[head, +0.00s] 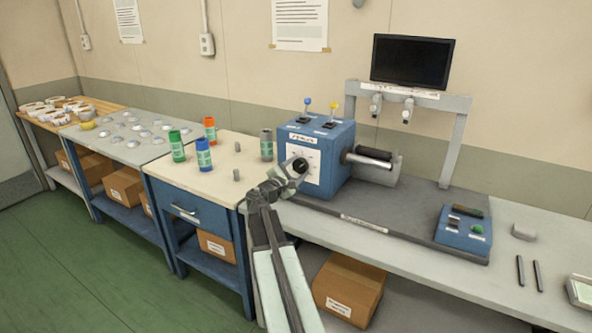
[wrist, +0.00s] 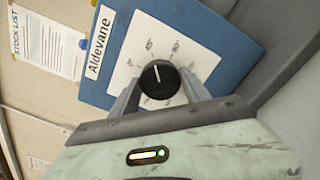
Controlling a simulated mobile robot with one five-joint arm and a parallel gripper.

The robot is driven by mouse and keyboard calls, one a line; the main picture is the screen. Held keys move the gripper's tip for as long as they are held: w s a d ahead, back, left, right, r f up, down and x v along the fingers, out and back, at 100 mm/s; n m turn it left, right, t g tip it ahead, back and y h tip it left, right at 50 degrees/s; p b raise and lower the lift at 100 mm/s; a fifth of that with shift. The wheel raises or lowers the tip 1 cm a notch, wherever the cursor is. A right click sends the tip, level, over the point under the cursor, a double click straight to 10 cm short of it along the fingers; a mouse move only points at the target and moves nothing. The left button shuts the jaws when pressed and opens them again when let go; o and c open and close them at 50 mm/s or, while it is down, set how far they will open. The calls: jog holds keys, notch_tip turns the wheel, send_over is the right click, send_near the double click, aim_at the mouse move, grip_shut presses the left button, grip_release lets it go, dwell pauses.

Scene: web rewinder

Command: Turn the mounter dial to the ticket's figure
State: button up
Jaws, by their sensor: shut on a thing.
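The mounter dial (head: 300,165) is a black round knob on a white scale plate, on the front of a blue box (head: 335,172). In the wrist view the dial (wrist: 157,76) shows a white pointer line aimed at the upper part of the scale. The scale figures around it are too small to read surely. My gripper (head: 284,178) reaches the dial from the front. In the wrist view its two fingers are on either side of the knob, shut on it. A label above the scale reads "Aldevane" (wrist: 100,43). No ticket can be made out for certain.
The box has two levers on top and a roller (head: 375,158) at its right. A dark monitor (head: 411,61) stands behind. Green, blue and orange cans (head: 203,155) stand on the cream worktop. Notices hang on the wall.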

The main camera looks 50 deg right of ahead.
jog(key=m, duration=0.4)
jog(key=shift+d+m, duration=0.1)
jog(key=shift+m, duration=0.2)
jog(key=m, duration=0.3)
jog(key=shift+m, duration=0.4)
jog(key=m, duration=0.4)
jog(key=shift+m, duration=2.1)
jog(key=o, duration=1.4)
